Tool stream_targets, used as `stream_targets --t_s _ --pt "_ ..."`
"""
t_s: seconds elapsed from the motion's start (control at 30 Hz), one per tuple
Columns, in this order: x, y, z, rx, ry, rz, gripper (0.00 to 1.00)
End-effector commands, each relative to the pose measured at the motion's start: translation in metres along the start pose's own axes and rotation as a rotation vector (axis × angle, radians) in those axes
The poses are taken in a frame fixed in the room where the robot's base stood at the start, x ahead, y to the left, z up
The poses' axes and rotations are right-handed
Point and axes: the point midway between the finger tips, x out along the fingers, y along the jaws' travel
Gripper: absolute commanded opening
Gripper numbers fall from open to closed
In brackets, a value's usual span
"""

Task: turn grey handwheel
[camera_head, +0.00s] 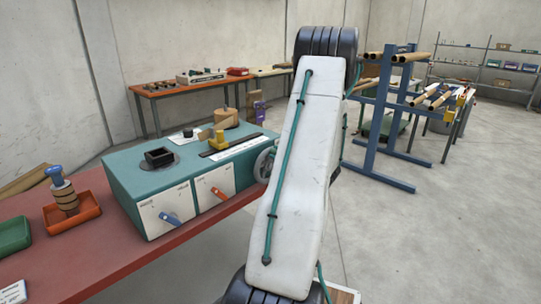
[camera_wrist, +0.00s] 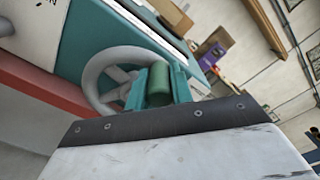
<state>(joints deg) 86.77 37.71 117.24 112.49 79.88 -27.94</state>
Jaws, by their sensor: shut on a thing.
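The grey handwheel (camera_head: 264,163) is on the right side of the teal winder machine (camera_head: 118,176) in the head view, partly hidden behind my arm. In the wrist view its spoked rim (camera_wrist: 92,75) stands close in front of my gripper (camera_wrist: 159,84). My gripper's teal fingers are shut around a green cylindrical handle (camera_wrist: 159,93) at the right part of the wheel. The far end of the handle, where it meets the wheel, is hidden. My gripper is hidden behind my arm in the head view.
The machine stands on a red bench (camera_head: 95,248) with a blue lever (camera_head: 170,219) and an orange lever (camera_head: 219,194) on its front. A blue rack (camera_head: 382,105) with cardboard tubes stands to the right.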

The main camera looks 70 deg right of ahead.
Motion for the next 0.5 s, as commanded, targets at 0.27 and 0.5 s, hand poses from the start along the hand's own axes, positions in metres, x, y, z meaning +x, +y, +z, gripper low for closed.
stream_targets --t_s 0.27,0.5 --pt "-0.0001 -0.0008 -0.0005 -0.003 0.001 -0.001 0.0" --pt "0.0002 -0.0002 0.0 -0.002 0.001 0.0 0.44"
